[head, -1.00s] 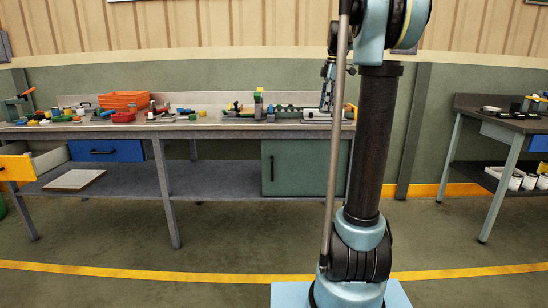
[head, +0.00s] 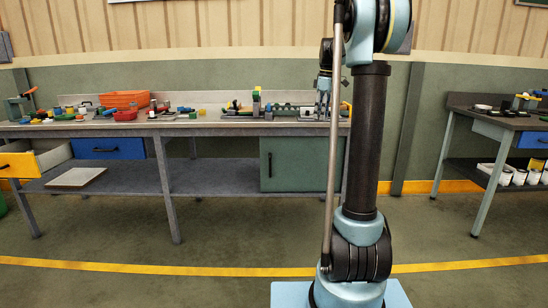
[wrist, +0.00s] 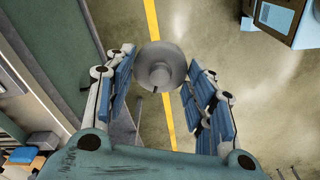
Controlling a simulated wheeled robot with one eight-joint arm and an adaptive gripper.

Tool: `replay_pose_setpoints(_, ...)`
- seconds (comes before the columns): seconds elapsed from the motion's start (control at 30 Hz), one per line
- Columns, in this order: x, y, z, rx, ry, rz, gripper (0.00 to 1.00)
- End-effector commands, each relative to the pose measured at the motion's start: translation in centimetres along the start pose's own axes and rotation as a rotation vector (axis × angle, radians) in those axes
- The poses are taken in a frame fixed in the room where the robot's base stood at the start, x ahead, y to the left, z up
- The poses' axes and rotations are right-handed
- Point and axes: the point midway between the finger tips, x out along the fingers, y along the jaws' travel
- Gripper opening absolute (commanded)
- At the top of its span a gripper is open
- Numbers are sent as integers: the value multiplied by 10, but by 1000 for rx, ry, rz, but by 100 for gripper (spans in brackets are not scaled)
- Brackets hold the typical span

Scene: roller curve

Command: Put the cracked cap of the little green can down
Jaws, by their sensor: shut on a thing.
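My gripper (wrist: 162,66) is shut on a round grey piece (wrist: 160,70), seen end-on in the wrist view with a raised round middle. I take it for the cap; no crack shows from this side. The fingers hold it at its left and right sides, with bare floor far below in the picture. In the head view my gripper (head: 323,98) shows small, in front of the right end of the long bench, partly behind my arm. The held piece is too small to tell there. I cannot make out the little green can for certain.
The long grey bench (head: 200,129) carries an orange crate (head: 124,98), a red tray (head: 125,115) and many small parts. A yellow drawer (head: 18,165) stands open at its left. A second bench (head: 490,119) with dark items stands at right. The floor between is clear.

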Motion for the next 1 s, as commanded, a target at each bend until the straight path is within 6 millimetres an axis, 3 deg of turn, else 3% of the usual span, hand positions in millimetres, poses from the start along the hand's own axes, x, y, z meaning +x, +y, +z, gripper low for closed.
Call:
replay_pose_setpoints(0.3, 69, 71, -24, 419, -9, 46, 38)
replay_pose_setpoints(0.6, 142, 128, -46, 825, 2, 94, 38)
replay_pose_setpoints(0.8, 184, 155, -57, 1045, 17, 118, 38)
replay_pose_setpoints(1.0, 206, 167, -62, 1160, 28, 132, 38)
